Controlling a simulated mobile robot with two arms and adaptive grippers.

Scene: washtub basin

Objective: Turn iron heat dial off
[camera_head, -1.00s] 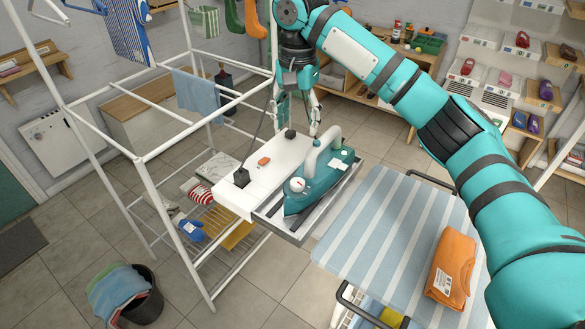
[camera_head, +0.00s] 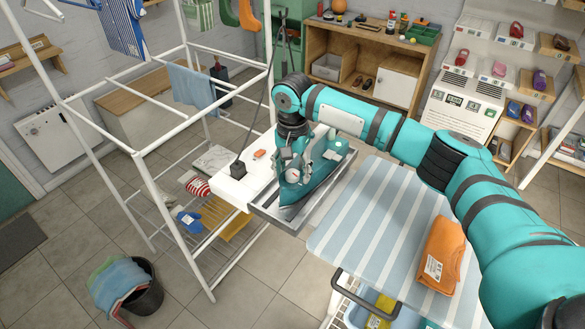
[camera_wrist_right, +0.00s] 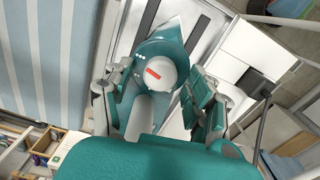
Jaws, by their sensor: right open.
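The teal iron (camera_head: 320,184) rests on the grey metal tray (camera_head: 277,217) at the end of the ironing board. In the right wrist view the iron (camera_wrist_right: 153,48) points away from me. Its round white heat dial (camera_wrist_right: 158,76) with a red mark faces up in that view, behind the pale handle (camera_wrist_right: 140,116). My right gripper (camera_head: 305,165) is over the iron in the head view and hides part of it. In the wrist view the open right gripper (camera_wrist_right: 160,92) has a finger on either side of the dial; contact cannot be told. My left gripper is not in view.
The striped board cover (camera_head: 375,225) carries an orange folded cloth (camera_head: 440,255). A white drying rack (camera_head: 150,175) stands to the left. A black socket block (camera_head: 238,169) and a small orange item (camera_head: 259,154) lie on the white surface beside the iron.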

